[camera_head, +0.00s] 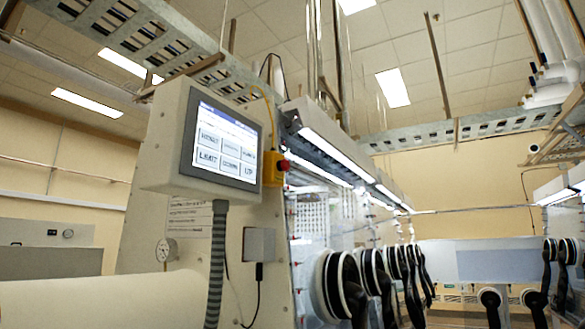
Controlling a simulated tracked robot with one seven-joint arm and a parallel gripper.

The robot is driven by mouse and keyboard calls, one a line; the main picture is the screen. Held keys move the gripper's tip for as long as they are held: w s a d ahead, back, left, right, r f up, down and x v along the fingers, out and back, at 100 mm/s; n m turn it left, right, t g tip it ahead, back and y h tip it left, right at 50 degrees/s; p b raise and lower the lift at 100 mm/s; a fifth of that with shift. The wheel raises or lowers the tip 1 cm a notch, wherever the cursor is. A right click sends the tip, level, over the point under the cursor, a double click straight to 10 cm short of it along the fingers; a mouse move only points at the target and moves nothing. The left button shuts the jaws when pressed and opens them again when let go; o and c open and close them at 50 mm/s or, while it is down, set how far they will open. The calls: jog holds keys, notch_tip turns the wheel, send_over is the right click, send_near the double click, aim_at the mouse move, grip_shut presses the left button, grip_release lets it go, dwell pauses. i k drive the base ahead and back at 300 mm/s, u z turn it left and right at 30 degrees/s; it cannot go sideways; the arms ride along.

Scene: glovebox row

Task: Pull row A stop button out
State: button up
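A red stop button (282,165) sits on a yellow box (272,172) at the end of the glovebox row, just right of the touchscreen panel. The button faces to the right and is small in view. I cannot tell whether it is pushed in or out. No label naming the row is readable. My gripper is not in view.
A grey panel with a lit touchscreen (224,146) juts out left of the button. A grey corrugated conduit (216,265) hangs below it. A pressure gauge (166,250) and a small grey box (259,244) are lower down. Black glove ports (345,284) line the row.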

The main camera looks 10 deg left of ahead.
aim_at(285, 166)
jog(key=i, duration=0.9)
jog(key=z, duration=0.05)
